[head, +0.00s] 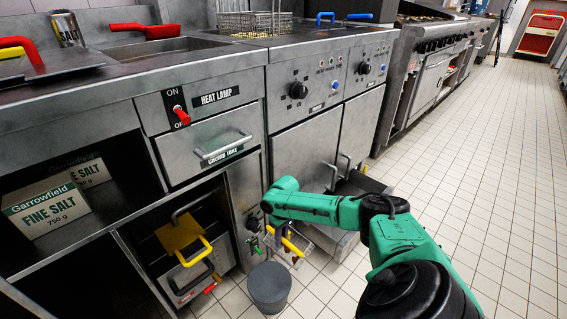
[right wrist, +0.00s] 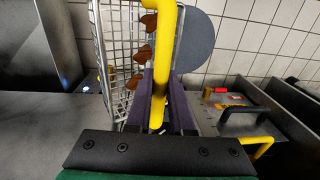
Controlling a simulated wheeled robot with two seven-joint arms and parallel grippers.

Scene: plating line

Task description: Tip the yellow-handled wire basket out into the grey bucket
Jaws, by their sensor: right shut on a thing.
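The yellow-handled wire basket (head: 304,240) hangs low in front of the fryer cabinet in the head view, partly behind my right arm. My right gripper (head: 281,238) is shut on its yellow handle (head: 293,247). In the right wrist view the handle (right wrist: 165,60) runs between the purple finger pads of the gripper (right wrist: 158,105). The wire mesh (right wrist: 112,28) stands steeply in that view, with brown pieces (right wrist: 143,53) against it. The grey bucket (head: 269,288) stands on the floor just below and left of the gripper. My left gripper is not in view.
An open lower bay with a yellow-handled tool (head: 182,238) is left of the bucket. Another wire basket (head: 245,22) sits on the fryer top. An open metal door or drawer (head: 345,205) is behind my arm. Tiled floor (head: 480,170) is clear at right.

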